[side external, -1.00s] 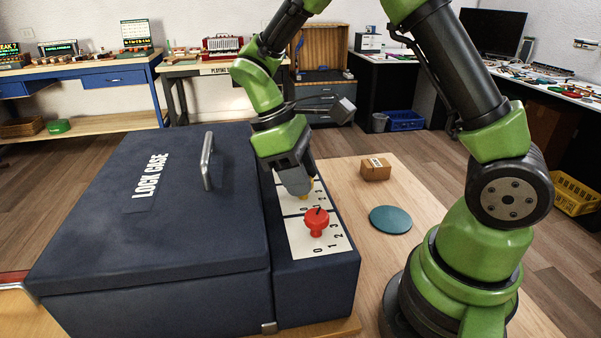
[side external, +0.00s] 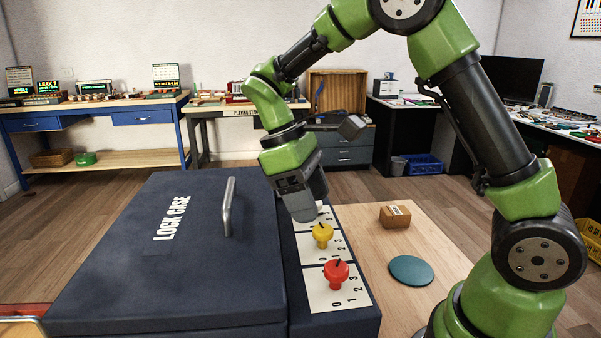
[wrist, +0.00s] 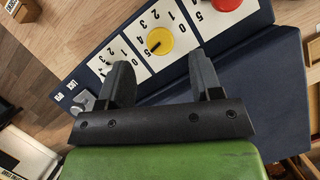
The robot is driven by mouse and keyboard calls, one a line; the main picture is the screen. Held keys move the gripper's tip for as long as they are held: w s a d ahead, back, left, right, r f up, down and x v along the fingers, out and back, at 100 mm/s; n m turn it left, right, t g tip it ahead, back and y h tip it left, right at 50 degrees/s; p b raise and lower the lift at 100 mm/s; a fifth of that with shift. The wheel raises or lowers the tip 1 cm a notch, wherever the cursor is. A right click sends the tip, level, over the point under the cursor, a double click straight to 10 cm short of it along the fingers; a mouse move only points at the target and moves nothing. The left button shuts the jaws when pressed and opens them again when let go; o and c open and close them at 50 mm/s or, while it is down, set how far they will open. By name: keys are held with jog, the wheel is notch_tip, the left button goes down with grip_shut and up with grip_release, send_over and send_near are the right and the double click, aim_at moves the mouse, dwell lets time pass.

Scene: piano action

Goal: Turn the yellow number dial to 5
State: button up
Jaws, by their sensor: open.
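The yellow dial (side external: 322,233) sits on a white numbered plate on the dark lock case (side external: 130,250), between the red dial and a partly hidden pale dial. In the wrist view the yellow dial (wrist: 160,41) shows a black pointer mark slanting to the lower left, toward the 4 and 5 side; the exact digit is hard to tell. My gripper (side external: 306,212) is above and just behind the yellow dial, apart from it. In the wrist view my gripper (wrist: 163,78) is open and empty, its two fingers spread below the yellow dial.
The red dial (side external: 336,272) is nearest the side camera. The case's metal handle (side external: 228,206) stands up left of my gripper.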

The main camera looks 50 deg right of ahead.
jog(key=v, duration=0.5)
jog(key=shift+r, duration=0.1)
dwell(0.3)
jog(key=s+a+r+m+t+y, duration=0.1)
jog(key=s+r+m+t, duration=0.1)
jog(key=s+m+t, duration=0.2)
jog(key=s+a+r+m+t+y, duration=0.1)
jog(key=s+r+m+t+y, duration=0.1)
jog(key=s+t, duration=0.5)
jog(key=s+r+m, duration=0.1)
jog(key=s+m, duration=0.1)
jog(key=s, duration=0.1)
jog(key=shift+s, duration=0.25)
